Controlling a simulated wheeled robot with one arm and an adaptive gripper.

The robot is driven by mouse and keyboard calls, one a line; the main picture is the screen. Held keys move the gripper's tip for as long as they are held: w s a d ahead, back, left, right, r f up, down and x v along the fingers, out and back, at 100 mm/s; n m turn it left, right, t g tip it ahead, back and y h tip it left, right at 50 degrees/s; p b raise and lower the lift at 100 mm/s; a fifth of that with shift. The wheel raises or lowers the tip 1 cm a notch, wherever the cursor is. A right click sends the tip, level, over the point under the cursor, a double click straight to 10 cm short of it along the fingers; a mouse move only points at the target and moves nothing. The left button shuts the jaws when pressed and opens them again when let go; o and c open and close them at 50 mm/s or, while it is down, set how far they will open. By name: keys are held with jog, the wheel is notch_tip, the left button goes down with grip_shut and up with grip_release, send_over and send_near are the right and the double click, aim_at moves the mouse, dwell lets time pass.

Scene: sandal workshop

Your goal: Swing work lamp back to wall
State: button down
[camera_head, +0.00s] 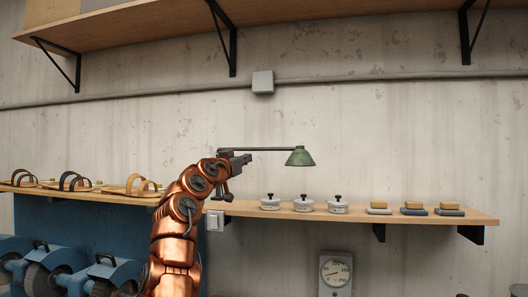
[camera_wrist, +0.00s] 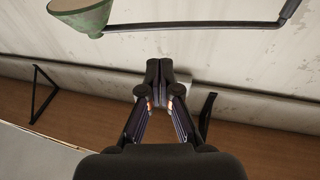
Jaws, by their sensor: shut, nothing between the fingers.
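The work lamp has a green cone shade (camera_head: 300,157) on a thin dark horizontal arm (camera_head: 268,149). In the head view the shade hangs at the arm's right end, above the wall shelf. The arm's left end lies close to my gripper (camera_head: 248,158). In the wrist view the shade (camera_wrist: 85,14) is at the top left, and the lamp arm runs right to a bent dark end. My gripper (camera_wrist: 166,72) is shut and empty there, with a gap in the picture between its fingertips and the lamp arm. I cannot tell the lamp's distance from the wall.
The wall shelf (camera_head: 345,212) holds several white lidded pots (camera_head: 304,203) and brushes or blocks (camera_head: 414,208). Sandals (camera_head: 135,186) lie on the left. An upper shelf (camera_head: 150,22) with black brackets hangs above. A blue grinding machine (camera_head: 100,272) and a dial scale (camera_head: 336,272) stand low.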

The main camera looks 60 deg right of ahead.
jog(key=p, duration=0.8)
send_near(267, 150)
jog(key=x, duration=0.4)
jog(key=p+x, duration=0.2)
jog(key=p, duration=0.1)
jog(key=shift+s+d+r, duration=0.1)
jog(key=shift+r, duration=0.1)
jog(key=shift+d+p, duration=0.45)
jog(key=shift+p, duration=0.05)
jog(key=shift+d+f, duration=0.1)
